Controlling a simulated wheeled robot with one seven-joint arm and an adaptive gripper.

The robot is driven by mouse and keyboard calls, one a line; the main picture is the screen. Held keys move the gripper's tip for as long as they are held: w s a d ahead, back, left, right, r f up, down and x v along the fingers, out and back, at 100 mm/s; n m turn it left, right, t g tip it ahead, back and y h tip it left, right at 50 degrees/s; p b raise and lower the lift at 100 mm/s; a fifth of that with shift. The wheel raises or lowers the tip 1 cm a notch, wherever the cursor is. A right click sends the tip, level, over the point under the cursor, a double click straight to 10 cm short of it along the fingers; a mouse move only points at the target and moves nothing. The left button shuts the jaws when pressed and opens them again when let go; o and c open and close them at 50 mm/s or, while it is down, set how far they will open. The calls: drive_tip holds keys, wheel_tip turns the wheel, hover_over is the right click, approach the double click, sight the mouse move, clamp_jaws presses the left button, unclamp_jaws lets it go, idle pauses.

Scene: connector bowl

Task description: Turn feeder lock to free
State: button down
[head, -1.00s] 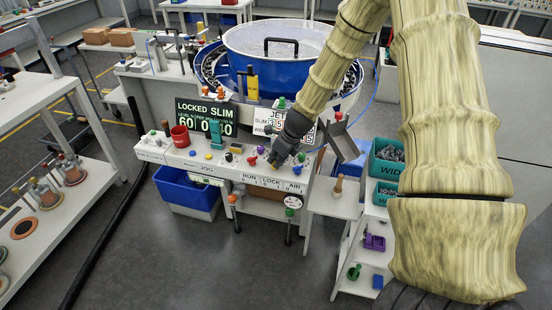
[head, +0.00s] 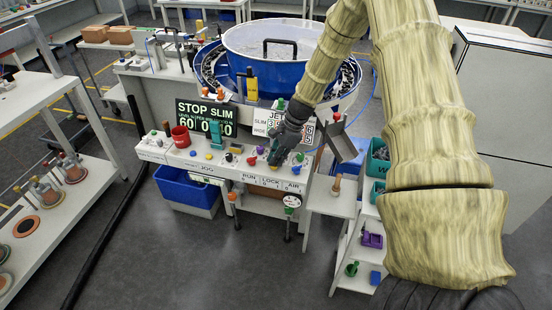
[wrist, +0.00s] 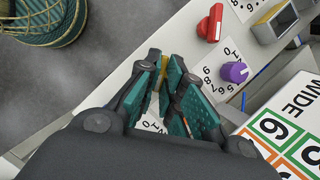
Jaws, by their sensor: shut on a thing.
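My gripper (head: 274,163) reaches down onto the control panel (head: 210,165), just behind the LOCK label (head: 270,182). The wrist view shows its teal-padded fingers (wrist: 162,76) closed on a narrow yellow piece (wrist: 163,72), apparently the feeder lock's handle. Most of that handle and its scale are hidden between and under the fingers. The sign (head: 205,120) behind the panel reads STOP SLIM with 60 and other digits below.
A purple knob (wrist: 234,72) and a red knob (wrist: 212,24) stand close beside my fingers. A tilted metal chute (head: 342,145) is right of my gripper. The blue feeder bowl (head: 262,80) stands behind. A blue bin (head: 186,188) sits below the panel.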

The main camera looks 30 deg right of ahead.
drive_tip(key=shift+d+n+g, duration=0.1)
drive_tip(key=shift+n+g, duration=0.4)
drive_tip(key=shift+n, duration=0.7)
drive_tip(key=c, duration=1.6)
unclamp_jaws()
drive_tip(key=shift+o, duration=0.2)
drive_tip(key=shift+w, duration=0.1)
drive_tip(key=v, duration=1.2)
